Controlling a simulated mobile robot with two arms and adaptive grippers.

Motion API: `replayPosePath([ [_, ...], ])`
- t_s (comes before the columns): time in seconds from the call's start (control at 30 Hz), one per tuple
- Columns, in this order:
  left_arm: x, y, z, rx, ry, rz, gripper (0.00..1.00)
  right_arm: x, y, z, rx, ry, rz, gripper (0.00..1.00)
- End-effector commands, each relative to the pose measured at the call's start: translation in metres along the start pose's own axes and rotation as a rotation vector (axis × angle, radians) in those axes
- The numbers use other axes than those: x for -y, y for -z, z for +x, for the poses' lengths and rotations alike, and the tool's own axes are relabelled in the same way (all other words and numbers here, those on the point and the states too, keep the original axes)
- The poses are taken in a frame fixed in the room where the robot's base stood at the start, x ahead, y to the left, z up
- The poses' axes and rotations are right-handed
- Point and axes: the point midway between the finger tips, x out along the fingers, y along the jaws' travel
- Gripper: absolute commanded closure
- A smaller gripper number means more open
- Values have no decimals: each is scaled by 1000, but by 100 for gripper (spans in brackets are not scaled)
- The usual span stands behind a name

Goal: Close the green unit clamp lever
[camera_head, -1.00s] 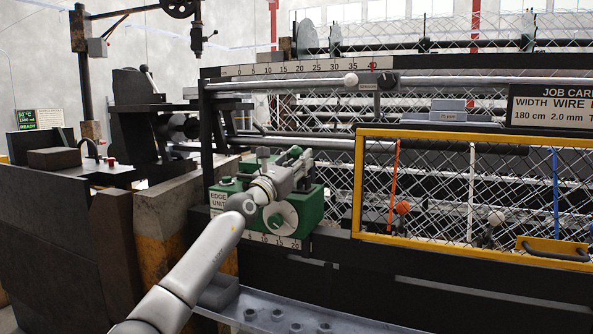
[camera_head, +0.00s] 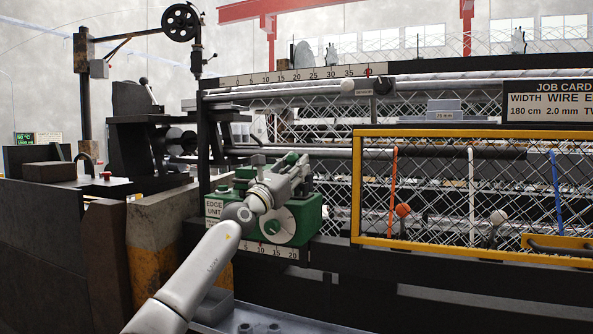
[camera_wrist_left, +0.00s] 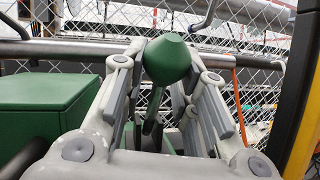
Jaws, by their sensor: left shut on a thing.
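The green edge unit (camera_head: 309,214) sits on the machine's front rail at the left end, with a white round dial on its face and an "EDGE UNIT" label. My left gripper (camera_head: 300,168) is over the top of this unit. In the left wrist view, the green lever (camera_wrist_left: 167,60) with its pointed, rounded head stands between the two fingers of my left gripper (camera_wrist_left: 168,88), which is shut on it. The lever's lower end is partly hidden by the fingers. The unit's green body (camera_wrist_left: 55,107) shows to the left. My right gripper is not in view.
A yellow-framed mesh guard (camera_head: 357,190) stands just right of the unit, with an orange and a white knob behind or at it. A ruler scale (camera_head: 270,250) runs below the unit. A rusty, yellow-marked block (camera_head: 150,235) stands left of my arm.

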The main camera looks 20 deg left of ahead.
Motion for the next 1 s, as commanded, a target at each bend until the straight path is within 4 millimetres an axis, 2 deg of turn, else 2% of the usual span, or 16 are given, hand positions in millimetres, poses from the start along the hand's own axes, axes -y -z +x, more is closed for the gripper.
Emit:
replayPosePath([
  [0.27, -3, 1, -1, -1, -5, 1, 100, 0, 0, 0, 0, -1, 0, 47],
  [0.3, -3, 2, -1, -1, -5, 1, 68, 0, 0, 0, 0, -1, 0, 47],
  [0.43, -2, 2, -1, -2, -4, 1, 51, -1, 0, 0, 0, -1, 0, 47],
  [0.8, 0, 2, -1, -3, 0, 1, 50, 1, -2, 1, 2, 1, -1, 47],
  [1.0, 0, 3, -8, -4, 1, 3, 50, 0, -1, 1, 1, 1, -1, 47],
])
